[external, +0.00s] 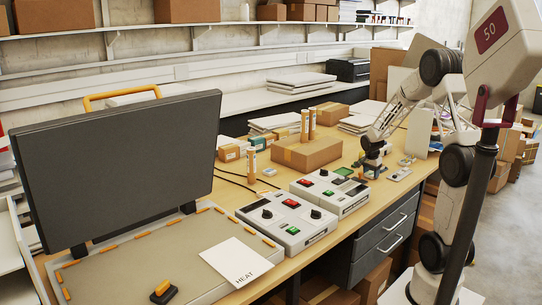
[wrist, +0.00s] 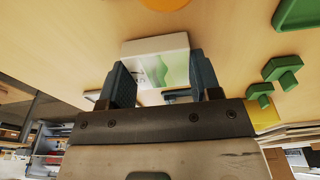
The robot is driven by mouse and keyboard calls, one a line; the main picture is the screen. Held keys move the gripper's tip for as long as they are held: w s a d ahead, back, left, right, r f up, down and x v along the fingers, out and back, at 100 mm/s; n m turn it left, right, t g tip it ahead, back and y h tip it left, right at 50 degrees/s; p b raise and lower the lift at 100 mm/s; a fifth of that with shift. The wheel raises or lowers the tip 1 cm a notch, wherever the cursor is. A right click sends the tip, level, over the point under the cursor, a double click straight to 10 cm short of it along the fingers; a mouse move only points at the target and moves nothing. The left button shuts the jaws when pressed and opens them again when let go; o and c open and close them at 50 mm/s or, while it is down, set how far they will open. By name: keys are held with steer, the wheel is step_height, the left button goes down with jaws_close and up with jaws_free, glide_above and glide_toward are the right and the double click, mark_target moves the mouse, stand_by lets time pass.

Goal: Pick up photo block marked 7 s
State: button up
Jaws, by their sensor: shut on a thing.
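My gripper (wrist: 158,70) is shut on a white photo block (wrist: 160,58) with a green landscape picture on its face. The block sits between the two dark fingers in the wrist view, and its sides touch them. In the external view my gripper (external: 373,166) is low over the wooden table, right of the cardboard box. The block is too small and hidden there to make out, and I cannot tell whether it touches the table.
Green blocky pieces (wrist: 276,80) and a green tray (wrist: 297,14) lie near the gripper. Two control boxes (external: 288,220) with knobs and buttons stand left of it. A cardboard box (external: 307,153) lies behind them. The raised dark lid (external: 115,165) is far left.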

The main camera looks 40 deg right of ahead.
mark_target(372, 173)
steer(key=shift+r, duration=0.65)
step_height(372, 173, up, 2)
steer(key=shift+r, duration=0.1)
steer(key=s+a, duration=0.2)
steer(key=s, duration=0.2)
steer(key=s+a, duration=0.3)
steer(key=s, duration=0.1)
steer(key=s+a+r, duration=0.1)
steer(key=s+a, duration=0.1)
steer(key=s, duration=0.2)
steer(key=shift+a, duration=0.35)
steer(key=shift+s+a+r, duration=0.2)
steer(key=shift+s+a, duration=0.3)
steer(key=shift+s, duration=0.15)
steer(key=shift+f, duration=0.15)
